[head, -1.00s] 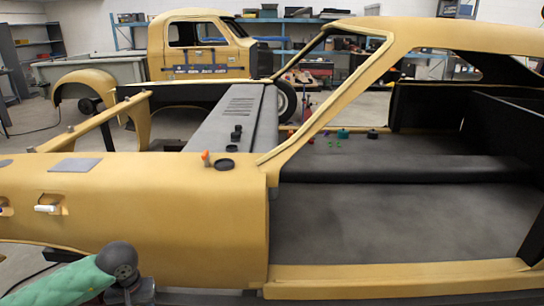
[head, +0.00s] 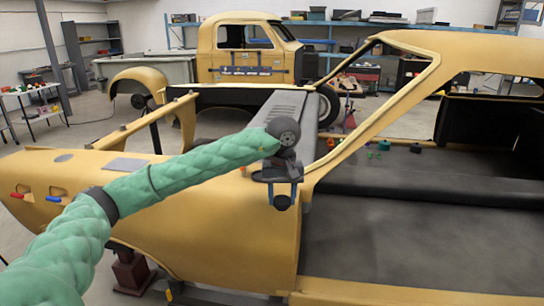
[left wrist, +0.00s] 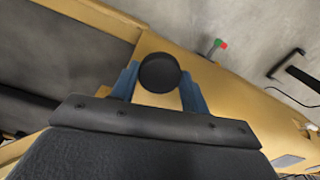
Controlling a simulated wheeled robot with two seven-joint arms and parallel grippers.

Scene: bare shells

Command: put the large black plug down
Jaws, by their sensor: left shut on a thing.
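My left gripper (head: 283,186) has blue fingers and is shut on the large black plug (head: 282,202), a dark round disc. In the head view the plug shows just below the fingers, in front of the rear end of the yellow fender (head: 230,225). In the left wrist view the plug (left wrist: 160,73) sits between the blue fingertips (left wrist: 160,92), with yellow bodywork behind it. I cannot tell how far it is from the panel. My right gripper is not in view.
The dark floor (head: 400,240) of the shell is broad and mostly bare. A teal piece (head: 415,148) and small coloured bits lie at its far side. The windscreen pillar (head: 375,100) rises just right of my gripper. A grey pad (head: 125,165) lies on the fender.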

